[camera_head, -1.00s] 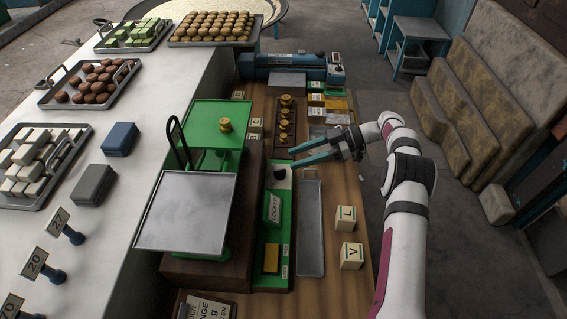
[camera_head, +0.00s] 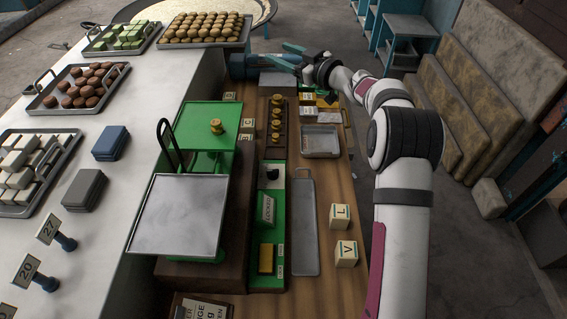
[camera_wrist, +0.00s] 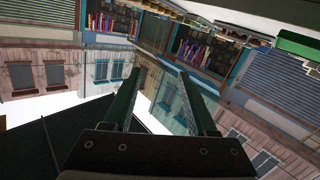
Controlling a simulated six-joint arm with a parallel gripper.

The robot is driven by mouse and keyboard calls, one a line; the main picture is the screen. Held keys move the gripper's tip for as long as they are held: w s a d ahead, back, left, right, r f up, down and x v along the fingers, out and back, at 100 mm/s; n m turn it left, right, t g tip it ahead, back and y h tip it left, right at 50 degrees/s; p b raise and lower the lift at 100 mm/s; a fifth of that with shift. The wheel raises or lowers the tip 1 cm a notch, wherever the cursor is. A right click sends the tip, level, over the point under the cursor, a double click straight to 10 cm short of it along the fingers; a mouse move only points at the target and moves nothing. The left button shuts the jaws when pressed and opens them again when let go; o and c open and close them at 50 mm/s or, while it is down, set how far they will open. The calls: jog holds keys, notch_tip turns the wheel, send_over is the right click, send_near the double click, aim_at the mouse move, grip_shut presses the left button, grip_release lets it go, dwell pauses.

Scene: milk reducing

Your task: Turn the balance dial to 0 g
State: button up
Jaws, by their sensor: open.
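A small black dial (camera_head: 271,174) sits on the green panel (camera_head: 267,235) right of the balance. Its reading is too small to tell. My gripper (camera_head: 287,57) is open and empty at the far end of the bench, well beyond the dial and touching nothing that I can see.
A blue machine (camera_head: 250,66) lies near my gripper, partly hidden. Brass weights (camera_head: 277,112) stand in a row behind the dial. A metal tray (camera_head: 320,141) and lettered blocks (camera_head: 341,216) are on the right. Sweets trays (camera_head: 205,44) line the white counter.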

jog(key=w+r+m+t+h, duration=0.1)
jog(key=m+t+h, duration=0.1)
jog(key=m+h, duration=0.25)
jog(key=m+g+h, duration=0.5)
jog(key=g+h, duration=0.2)
jog(key=g, duration=0.2)
send_near(273, 171)
jog(key=shift+g, duration=0.4)
jog(key=x, duration=0.7)
jog(key=shift+w+r, duration=0.1)
jog(key=shift+w, duration=0.25)
jog(key=shift+w+a+f, duration=0.1)
jog(key=shift+w+f, duration=0.15)
jog(key=shift+f, duration=0.35)
grip_shut()
